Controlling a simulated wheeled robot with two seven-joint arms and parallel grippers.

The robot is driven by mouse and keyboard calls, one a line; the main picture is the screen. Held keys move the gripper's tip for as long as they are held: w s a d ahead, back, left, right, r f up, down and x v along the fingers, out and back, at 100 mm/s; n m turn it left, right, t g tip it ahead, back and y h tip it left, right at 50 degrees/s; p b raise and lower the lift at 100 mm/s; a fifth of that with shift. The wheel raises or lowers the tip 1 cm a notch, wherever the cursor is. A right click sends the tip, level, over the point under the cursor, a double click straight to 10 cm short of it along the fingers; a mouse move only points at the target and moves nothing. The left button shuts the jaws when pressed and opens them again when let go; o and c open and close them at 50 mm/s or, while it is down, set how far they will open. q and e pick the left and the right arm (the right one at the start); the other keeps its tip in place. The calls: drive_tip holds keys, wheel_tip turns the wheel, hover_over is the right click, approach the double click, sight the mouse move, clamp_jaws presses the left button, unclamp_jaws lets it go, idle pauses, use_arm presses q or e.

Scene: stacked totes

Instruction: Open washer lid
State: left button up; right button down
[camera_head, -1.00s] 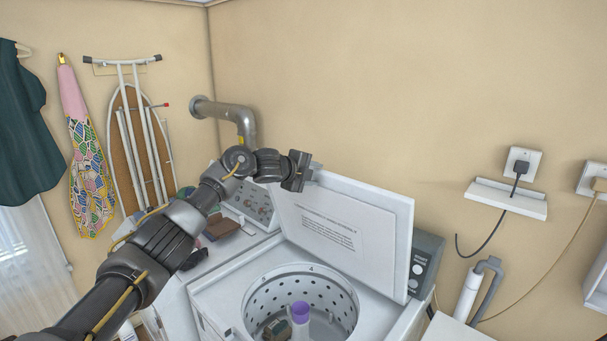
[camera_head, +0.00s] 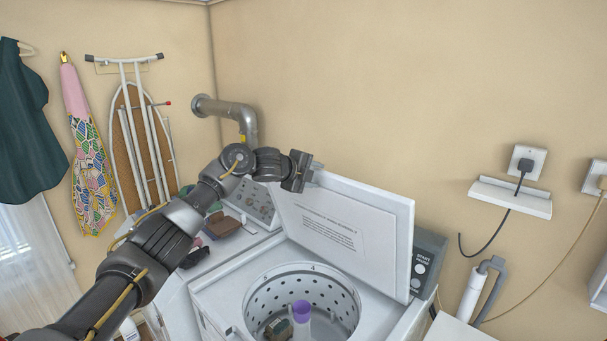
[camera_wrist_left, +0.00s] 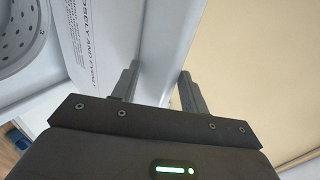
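The washer (camera_head: 226,303) is a white top-loader with a round perforated drum. Its lid (camera_head: 346,232) stands raised, leaning back near the wall, with printed text on its inner face. My left gripper (camera_head: 314,167) is at the lid's upper left corner. In the left wrist view, the lid edge (camera_wrist_left: 158,50) runs up between the two fingers (camera_wrist_left: 158,88), which are apart; I cannot tell whether they touch it. A bottle with a purple top (camera_head: 301,309) and a darker item are inside the drum. My right gripper is not in view.
A second white appliance with a control panel (camera_head: 252,203) stands left of the washer, with a brown item (camera_head: 222,227) on top. A grey pipe (camera_head: 228,110), wall shelf (camera_head: 511,197) and ironing board (camera_head: 143,145) are on the walls.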

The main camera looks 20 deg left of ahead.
use_arm(q)
drive_tip(key=b+v, duration=0.4)
drive_tip(key=v, duration=0.6)
drive_tip(key=shift+r, duration=0.15)
